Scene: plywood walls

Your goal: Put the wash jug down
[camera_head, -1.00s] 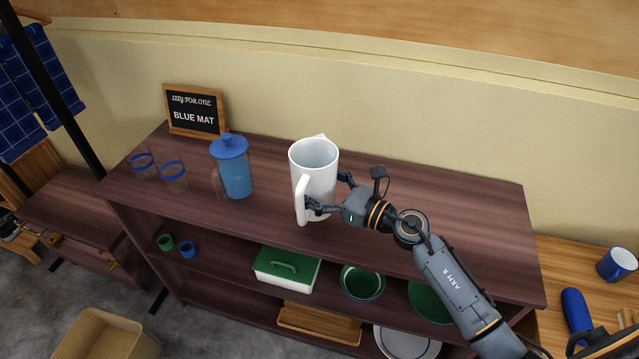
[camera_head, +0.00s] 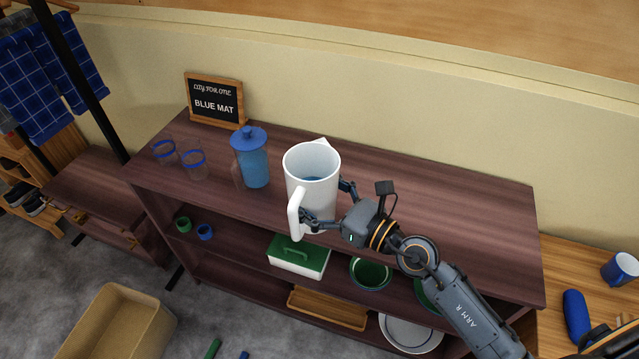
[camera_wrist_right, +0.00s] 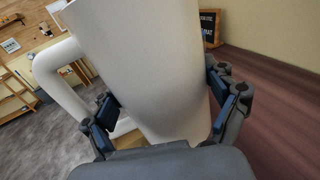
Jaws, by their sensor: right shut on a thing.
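The white wash jug (camera_head: 313,188) has its handle towards the front and its spout at the back. Some blue shows inside it. My right gripper (camera_head: 325,205) is shut on the jug's body from the right. In the right wrist view the jug (camera_wrist_right: 145,65) fills the middle, upright to slightly tilted, between the two fingers of the gripper (camera_wrist_right: 165,108). In the head view the jug is at the front edge of the dark wooden shelf top (camera_head: 430,205); I cannot tell whether its base touches the top. My left gripper is not in view.
A blue lidded pitcher (camera_head: 252,160) and two blue-banded glasses (camera_head: 193,162) stand left of the jug. A framed sign (camera_head: 215,99) reads "BLUE MAT". The shelf top is clear behind and right of the jug. A tan bin (camera_head: 117,325) stands on the floor.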

